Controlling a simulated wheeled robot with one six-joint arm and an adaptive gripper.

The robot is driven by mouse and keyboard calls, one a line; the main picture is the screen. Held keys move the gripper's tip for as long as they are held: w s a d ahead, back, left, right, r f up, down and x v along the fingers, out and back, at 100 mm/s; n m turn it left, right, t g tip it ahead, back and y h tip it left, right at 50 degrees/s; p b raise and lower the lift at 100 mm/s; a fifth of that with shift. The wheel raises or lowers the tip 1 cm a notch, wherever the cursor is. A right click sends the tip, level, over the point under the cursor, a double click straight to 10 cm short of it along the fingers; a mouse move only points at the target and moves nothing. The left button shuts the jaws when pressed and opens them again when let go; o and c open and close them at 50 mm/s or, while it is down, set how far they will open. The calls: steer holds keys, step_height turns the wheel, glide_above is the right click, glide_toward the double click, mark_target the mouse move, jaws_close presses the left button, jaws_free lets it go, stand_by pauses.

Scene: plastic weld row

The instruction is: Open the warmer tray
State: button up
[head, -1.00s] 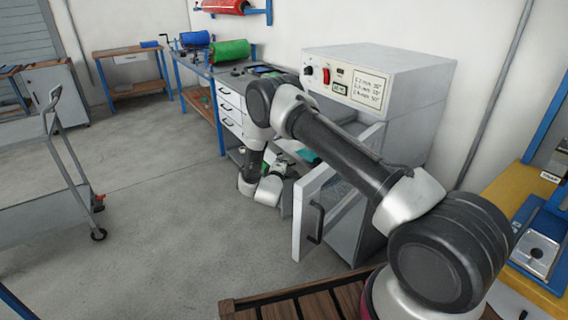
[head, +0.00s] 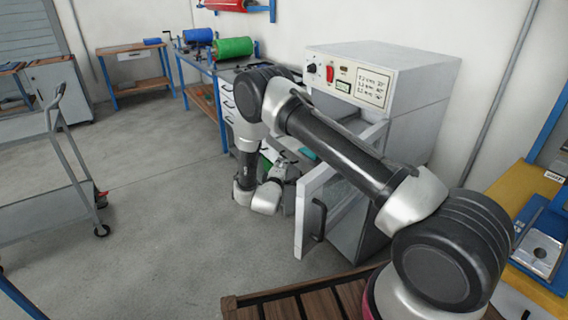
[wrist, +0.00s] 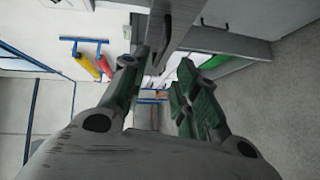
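The warmer (head: 425,85) is a light grey cabinet with a dial, red switch and label on its upper front. Its windowed door (head: 308,222) with a black handle (head: 319,220) stands swung open. My arm crosses in front and hides much of the interior, so I cannot make out the tray clearly. My gripper (head: 284,172) is low, just left of the open door, partly hidden by my wrist. In the wrist view my gripper (wrist: 158,85) has its green-padded fingers apart. A grey panel edge with a dark handle (wrist: 163,50) shows ahead, near the gap; contact cannot be told.
A blue-framed bench with a green roll (head: 232,48) and a blue roll (head: 198,36) stands behind. A grey trolley (head: 75,160) is at left, a slatted wooden surface (head: 315,302) in front, a yellow bench (head: 520,200) at right. The floor between trolley and warmer is clear.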

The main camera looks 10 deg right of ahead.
steer(key=v, duration=0.5)
steer(key=shift+s+a, duration=0.1)
steer(key=shift+s, duration=0.15)
steer(key=w+r+m+g+y, duration=0.1)
steer(key=w+r+m+y, duration=0.1)
steer(key=r, duration=0.6)
steer(key=w+r+m+g+y, duration=0.1)
steer(key=w+r+m+y, duration=0.15)
steer(key=r, duration=0.55)
steer(key=s+d+r+m+g+y, duration=0.1)
steer(key=s+d+r+y, duration=0.1)
steer(key=s+r, duration=0.35)
steer(key=s+d+r+m+g+y, duration=0.1)
steer(key=s+r+g+y, duration=0.15)
steer(key=r, duration=0.65)
steer(key=s+d+r+m+g, duration=0.1)
steer(key=s+d, duration=0.3)
steer(key=s, duration=0.8)
steer(key=s+d+r+m+g+h, duration=0.1)
steer(key=s+d, duration=0.4)
steer(key=s, duration=0.8)
steer(key=s+d+r+m+g+h, duration=0.1)
steer(key=s+d+r+m+g, duration=0.2)
steer(key=s, duration=1)
steer(key=shift+d+r, duration=0.65)
steer(key=shift+d, duration=0.5)
